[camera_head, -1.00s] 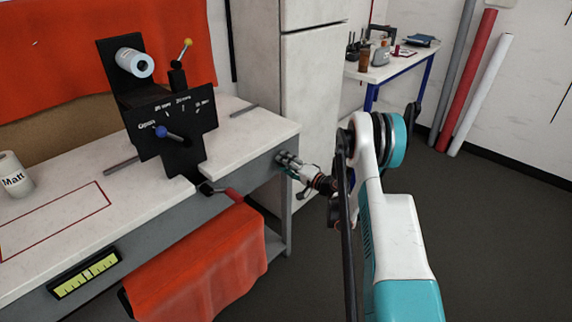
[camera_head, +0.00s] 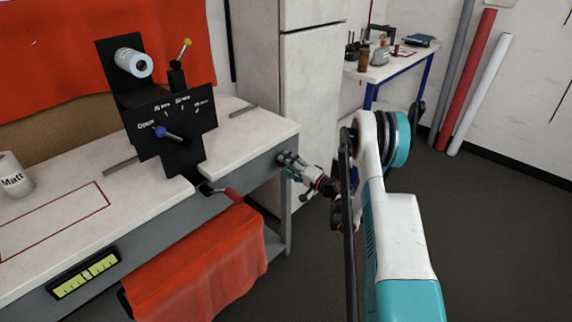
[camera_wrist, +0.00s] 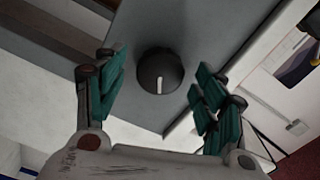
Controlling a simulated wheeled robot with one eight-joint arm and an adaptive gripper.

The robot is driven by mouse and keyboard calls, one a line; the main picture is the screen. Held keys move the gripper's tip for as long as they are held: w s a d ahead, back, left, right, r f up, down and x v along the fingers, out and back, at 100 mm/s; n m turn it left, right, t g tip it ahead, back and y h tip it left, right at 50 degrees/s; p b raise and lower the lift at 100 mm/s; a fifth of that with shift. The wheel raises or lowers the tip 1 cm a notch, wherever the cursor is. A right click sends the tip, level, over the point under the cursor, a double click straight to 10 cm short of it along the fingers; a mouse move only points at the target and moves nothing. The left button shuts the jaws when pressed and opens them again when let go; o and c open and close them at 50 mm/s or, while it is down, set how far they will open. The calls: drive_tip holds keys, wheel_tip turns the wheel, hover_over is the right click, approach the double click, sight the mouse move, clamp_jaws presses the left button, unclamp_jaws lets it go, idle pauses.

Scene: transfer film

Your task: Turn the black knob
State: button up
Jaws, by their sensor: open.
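The black knob (camera_wrist: 160,72) is round with a white pointer line and sits on a grey panel. In the wrist view it lies between and a little beyond the open teal fingers of my gripper (camera_wrist: 158,95). The fingers stand apart on both sides of it, and I see no contact. In the head view my gripper (camera_head: 287,162) is at the right end of the workbench's grey side. The knob is hidden there behind the gripper.
The white workbench (camera_head: 245,150) carries a black lever device (camera_head: 175,125) and a white roll (camera_head: 12,175). A white cabinet (camera_head: 312,90) stands behind. The floor (camera_head: 490,230) at right is clear.

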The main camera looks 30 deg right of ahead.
drive_tip(key=v, duration=0.6)
idle(0.4)
drive_tip(key=a+r+n+g, duration=0.1)
drive_tip(key=a+r, duration=0.2)
drive_tip(key=r, duration=0.1)
drive_tip(key=w+a+r+n+g, duration=0.1)
drive_tip(key=a+r, duration=0.3)
drive_tip(key=a+r+n+g, duration=0.1)
drive_tip(key=a+r+g, duration=0.1)
drive_tip(key=a+r, duration=0.1)
drive_tip(key=shift+w+a+r, duration=0.4)
drive_tip(key=shift+r, duration=0.05)
drive_tip(key=s+a+r+n+g+h+p, duration=0.15)
drive_tip(key=s+a+r+n+g, duration=0.35)
drive_tip(key=s+a+r, duration=1)
drive_tip(key=s+f+n+h, duration=0.1)
drive_tip(key=s+f+h, duration=0.1)
drive_tip(key=s, duration=0.9)
drive_tip(key=s+f+n+h+b, duration=0.1)
drive_tip(key=s+f+h, duration=0.1)
drive_tip(key=s, duration=1)
drive_tip(key=shift+s+d+g+h, duration=0.2)
drive_tip(key=shift+s+g+h, duration=0.15)
drive_tip(key=shift+g, duration=0.05)
